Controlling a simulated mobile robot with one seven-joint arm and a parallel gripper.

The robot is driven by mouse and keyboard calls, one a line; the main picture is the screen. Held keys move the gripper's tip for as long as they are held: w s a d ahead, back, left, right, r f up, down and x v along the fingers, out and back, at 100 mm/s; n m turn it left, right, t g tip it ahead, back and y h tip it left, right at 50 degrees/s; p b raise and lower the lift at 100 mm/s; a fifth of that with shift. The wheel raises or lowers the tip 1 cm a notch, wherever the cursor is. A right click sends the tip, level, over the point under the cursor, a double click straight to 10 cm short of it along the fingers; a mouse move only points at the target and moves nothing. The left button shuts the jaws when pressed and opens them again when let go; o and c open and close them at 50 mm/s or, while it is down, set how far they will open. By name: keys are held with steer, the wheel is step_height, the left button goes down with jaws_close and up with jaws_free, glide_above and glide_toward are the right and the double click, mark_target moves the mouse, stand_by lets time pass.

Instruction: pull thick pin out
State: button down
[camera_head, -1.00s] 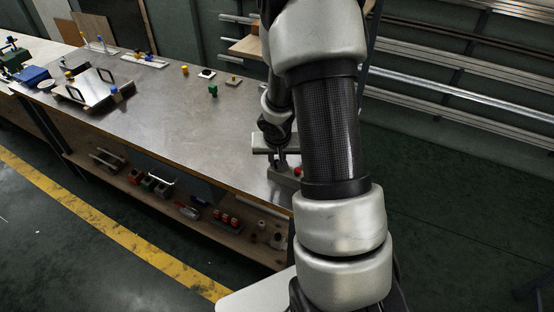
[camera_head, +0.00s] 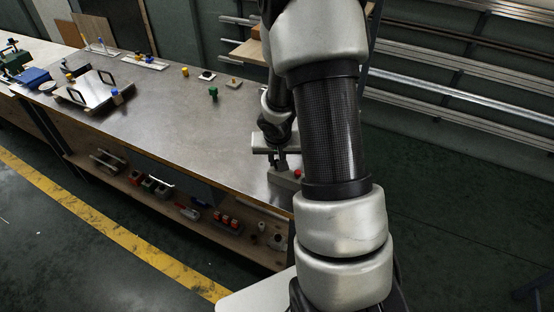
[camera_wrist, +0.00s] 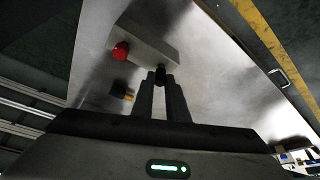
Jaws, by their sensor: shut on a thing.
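A light grey block (camera_wrist: 150,47) with a red button (camera_wrist: 120,51) stands on the metal bench. The dark round head of a pin (camera_wrist: 161,70) shows at the block's edge, between my fingertips. My gripper (camera_wrist: 161,80) is shut on this pin. How deep the pin sits in the block is hidden by the fingers. In the head view, the block (camera_head: 284,178) and its red button (camera_head: 298,173) show at the bench's near right end, partly behind my arm. My gripper (camera_head: 281,163) is just above the block there, and the pin cannot be made out.
A small orange and black piece (camera_wrist: 122,92) lies beside the block. A green piece (camera_head: 213,93) and a metal plate with handles (camera_head: 90,88) stand farther along the bench (camera_head: 165,120). The bench middle is clear. A lower shelf holds several parts.

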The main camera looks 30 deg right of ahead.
steer(key=shift+r, duration=0.15)
steer(key=shift+r+p, duration=1.3)
steer(key=shift+r, duration=0.15)
